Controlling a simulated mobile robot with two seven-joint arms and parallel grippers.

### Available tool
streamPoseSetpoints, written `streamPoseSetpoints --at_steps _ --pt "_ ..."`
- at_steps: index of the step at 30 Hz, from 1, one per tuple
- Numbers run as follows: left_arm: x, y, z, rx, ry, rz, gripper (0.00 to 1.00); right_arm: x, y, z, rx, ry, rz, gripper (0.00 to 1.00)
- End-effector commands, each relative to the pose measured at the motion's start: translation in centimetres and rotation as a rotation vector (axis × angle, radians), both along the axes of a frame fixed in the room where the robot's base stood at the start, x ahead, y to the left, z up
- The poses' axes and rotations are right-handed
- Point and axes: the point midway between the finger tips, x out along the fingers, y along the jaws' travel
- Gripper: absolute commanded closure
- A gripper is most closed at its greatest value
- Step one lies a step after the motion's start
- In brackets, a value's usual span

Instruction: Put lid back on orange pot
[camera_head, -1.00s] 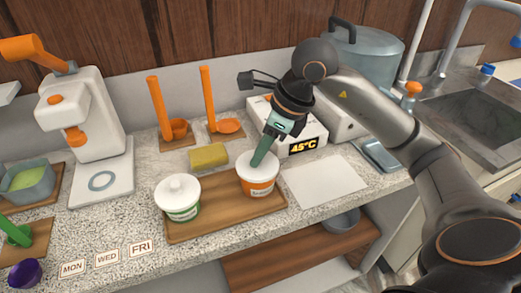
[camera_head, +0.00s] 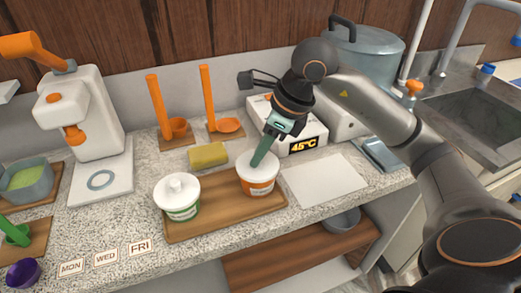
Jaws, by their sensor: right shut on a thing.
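The orange pot (camera_head: 258,187), a white tub with an orange band, stands upright on the right part of a wooden board (camera_head: 222,218). A white lid (camera_head: 248,164) shows at the top of the pot; whether it is fully seated I cannot tell. My right gripper (camera_head: 259,158) reaches down from above with its green fingers at the middle of the lid. It is shut on the lid's knob, which the fingers hide. A second white pot with a green band (camera_head: 178,203) stands on the board to the left, with its knobbed lid on. My left gripper is not in view.
A yellow sponge (camera_head: 208,155) lies behind the board. A white sheet (camera_head: 325,180) lies right of the board. Day cards (camera_head: 106,258) lie at the front left.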

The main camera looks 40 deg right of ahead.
Motion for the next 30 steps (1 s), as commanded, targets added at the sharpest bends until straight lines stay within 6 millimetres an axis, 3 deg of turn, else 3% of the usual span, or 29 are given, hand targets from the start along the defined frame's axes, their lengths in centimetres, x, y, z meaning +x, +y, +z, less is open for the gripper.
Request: streamPoseSetpoints --at_steps 10,11,12,19,25,30 --pt "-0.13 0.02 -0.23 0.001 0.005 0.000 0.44 0.01 0.00 -0.02 0.000 0.000 0.000 1.00" --pt "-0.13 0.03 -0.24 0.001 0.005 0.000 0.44 0.01 0.00 -0.02 0.000 0.000 0.000 0.72" --pt "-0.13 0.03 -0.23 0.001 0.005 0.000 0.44 0.01 0.00 -0.02 0.000 0.000 0.000 0.68" --pt "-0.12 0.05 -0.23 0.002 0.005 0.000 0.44 0.00 0.02 -0.03 0.001 0.001 0.000 0.42" --pt "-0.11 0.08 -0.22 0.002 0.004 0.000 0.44 0.00 0.02 -0.03 0.001 0.001 0.000 0.40" --pt "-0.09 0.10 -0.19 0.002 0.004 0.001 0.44 0.00 0.02 -0.03 0.001 0.001 0.000 0.20"
